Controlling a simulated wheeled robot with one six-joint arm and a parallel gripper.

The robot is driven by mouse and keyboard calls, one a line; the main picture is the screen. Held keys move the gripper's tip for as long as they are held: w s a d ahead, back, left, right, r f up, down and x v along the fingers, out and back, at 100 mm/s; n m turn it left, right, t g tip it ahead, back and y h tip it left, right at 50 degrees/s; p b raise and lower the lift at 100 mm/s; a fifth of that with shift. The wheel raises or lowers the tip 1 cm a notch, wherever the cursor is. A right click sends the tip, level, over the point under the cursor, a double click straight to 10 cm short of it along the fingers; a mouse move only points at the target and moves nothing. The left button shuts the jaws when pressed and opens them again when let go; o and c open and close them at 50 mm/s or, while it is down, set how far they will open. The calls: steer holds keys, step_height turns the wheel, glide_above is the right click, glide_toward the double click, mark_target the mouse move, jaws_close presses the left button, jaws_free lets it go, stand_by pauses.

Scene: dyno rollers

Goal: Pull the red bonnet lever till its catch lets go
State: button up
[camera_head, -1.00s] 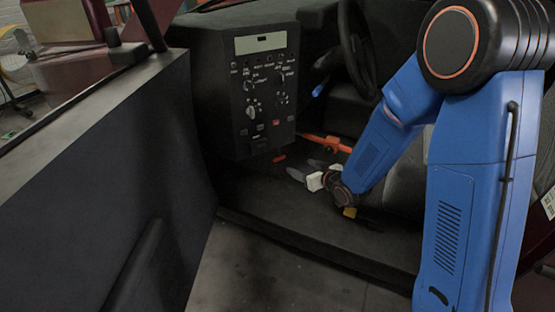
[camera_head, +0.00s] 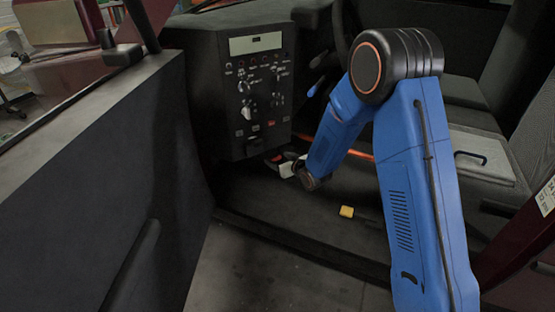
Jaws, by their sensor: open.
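The red bonnet lever (camera_head: 277,158) is a small red piece low under the dashboard panel, mostly hidden by my fingers. My gripper (camera_head: 279,160) is open, with its dark fingertips at the lever, just below the panel's lower edge. I cannot tell whether the fingers touch the lever or stand on both sides of it. The lever's catch cannot be made out.
The dark panel (camera_head: 258,95) with knobs and switches hangs right above my gripper. An orange bar (camera_head: 360,154) runs behind my arm. A yellow block (camera_head: 346,211) lies on the car floor. The open door (camera_head: 90,190) stands to the left; seats are at right.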

steer(key=shift+x, duration=0.85)
